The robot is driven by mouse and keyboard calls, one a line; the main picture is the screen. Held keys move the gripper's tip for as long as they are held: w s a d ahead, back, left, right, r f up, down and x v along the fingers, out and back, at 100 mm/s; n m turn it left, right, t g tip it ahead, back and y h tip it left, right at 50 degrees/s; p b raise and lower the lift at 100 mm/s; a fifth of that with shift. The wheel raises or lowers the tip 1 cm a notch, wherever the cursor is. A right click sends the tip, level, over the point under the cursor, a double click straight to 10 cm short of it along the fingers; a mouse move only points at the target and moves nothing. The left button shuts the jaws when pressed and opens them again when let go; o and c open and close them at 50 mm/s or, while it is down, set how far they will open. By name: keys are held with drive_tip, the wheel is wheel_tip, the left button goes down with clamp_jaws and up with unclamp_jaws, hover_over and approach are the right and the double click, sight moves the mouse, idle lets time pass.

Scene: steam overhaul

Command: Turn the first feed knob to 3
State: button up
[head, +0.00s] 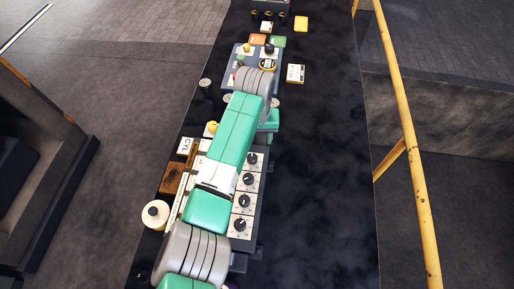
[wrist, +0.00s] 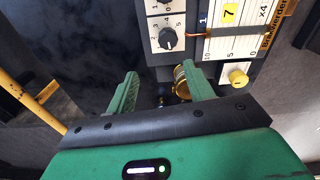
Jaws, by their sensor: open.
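A panel with a column of several black feed knobs stands right of my arm in the head view; its far-end knob (head: 252,159) and near-end knob (head: 239,225) are both visible. I cannot tell which is called first, and settings are too small to read. In the wrist view, one black knob (wrist: 170,38) sits on a pale numbered dial, with part of another dial above it. My gripper (wrist: 160,88) is open, its green fingers apart below that knob and not touching it. In the head view my arm hides the gripper's fingers.
A brass cylinder (wrist: 181,78) shows beside the right finger in the wrist view. Yellow railing (head: 405,145) runs along the right in the head view. The dark bench (head: 320,180) right of the panel is clear.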

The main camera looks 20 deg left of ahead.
sight(252, 157)
drive_tip(key=shift+s+a+f+g, duration=0.4)
drive_tip(key=shift+s+a+f, duration=0.1)
drive_tip(key=shift+a+f, duration=0.2)
wheel_tip(252, 157, down, 8)
drive_tip(key=shift+s+d+r+b, duration=0.1)
drive_tip(key=shift+b, duration=0.45)
drive_tip(key=c, duration=1)
